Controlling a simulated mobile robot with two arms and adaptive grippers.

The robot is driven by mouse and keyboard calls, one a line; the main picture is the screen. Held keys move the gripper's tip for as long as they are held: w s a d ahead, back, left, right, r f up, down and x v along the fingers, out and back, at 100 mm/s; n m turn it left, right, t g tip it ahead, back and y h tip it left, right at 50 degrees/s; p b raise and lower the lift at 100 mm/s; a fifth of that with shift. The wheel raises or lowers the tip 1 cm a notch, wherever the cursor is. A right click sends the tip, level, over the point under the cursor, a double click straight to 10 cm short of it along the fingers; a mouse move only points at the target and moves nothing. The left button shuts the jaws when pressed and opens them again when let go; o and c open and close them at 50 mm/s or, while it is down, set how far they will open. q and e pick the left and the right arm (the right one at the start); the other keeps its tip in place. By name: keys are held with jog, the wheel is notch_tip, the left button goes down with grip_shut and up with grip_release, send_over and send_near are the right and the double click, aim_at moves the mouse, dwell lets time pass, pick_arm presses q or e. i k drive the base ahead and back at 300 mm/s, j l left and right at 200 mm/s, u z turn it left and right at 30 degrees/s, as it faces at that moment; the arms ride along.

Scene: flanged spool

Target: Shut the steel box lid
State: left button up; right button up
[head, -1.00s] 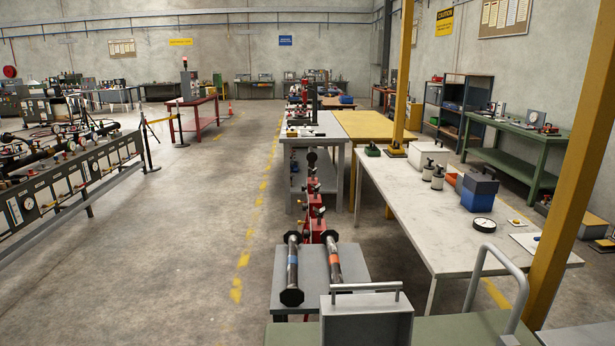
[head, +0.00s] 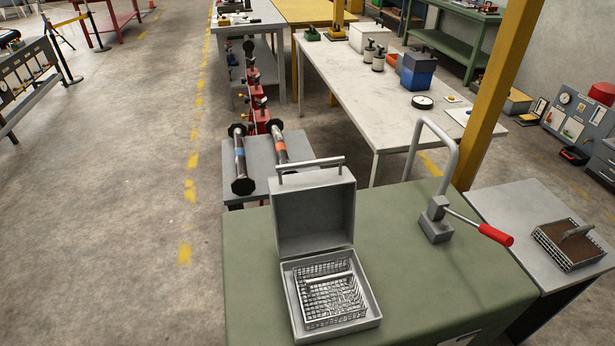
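The steel box (head: 371,306) stands on a green-topped bench at the lower middle of the head view. Its lid (head: 313,217) is open and stands nearly upright at the back of the box, with a bar handle (head: 310,166) along its top edge. A wire basket (head: 330,297) sits inside the box. Neither of my grippers is in view.
The green bench top (head: 440,285) is clear right of the box, up to a bent-tube device (head: 436,220) with a red-handled lever (head: 495,235). Two flanged spools (head: 240,160) lie on a small grey table behind the lid. A basket (head: 568,245) sits at right.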

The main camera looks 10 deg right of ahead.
aim_at(313, 211)
jog(key=k+l+u, duration=0.1)
jog(key=l+u, duration=0.2)
jog(key=u, duration=0.15)
jog(key=k+l+u, duration=0.1)
jog(key=l+u, duration=0.15)
jog(key=u, duration=0.25)
jog(key=k+l+u, duration=0.15)
jog(key=u, duration=0.3)
